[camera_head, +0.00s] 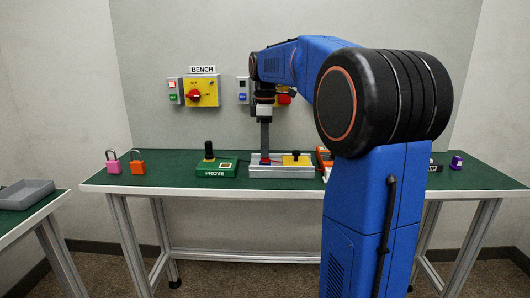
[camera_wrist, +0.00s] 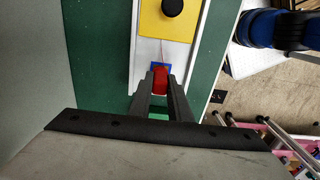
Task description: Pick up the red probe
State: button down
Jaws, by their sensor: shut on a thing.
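The red probe (camera_wrist: 160,78) shows in the wrist view between the fingertips of my gripper (camera_wrist: 160,84). My gripper is shut on it. A small blue patch (camera_wrist: 154,66) lies right beside the probe. The probe is at the white-grey tray (camera_wrist: 146,50), which also holds a yellow block (camera_wrist: 150,22) with a black knob (camera_wrist: 172,7). In the head view my gripper (camera_head: 265,154) points straight down at the left part of the tray (camera_head: 283,172). I cannot tell whether the probe is clear of the tray.
A green PROVE box (camera_head: 216,168) with a black knob stands left of the tray. Pink (camera_head: 112,163) and orange (camera_head: 137,163) padlocks stand farther left. Switch boxes (camera_head: 202,93) hang on the wall behind. A grey bin (camera_head: 26,194) sits on the left side table. My arm hides part of the right bench.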

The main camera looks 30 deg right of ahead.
notch_tip(320, 180, up, 10)
jog(key=shift+f, duration=0.15)
dwell(0.7)
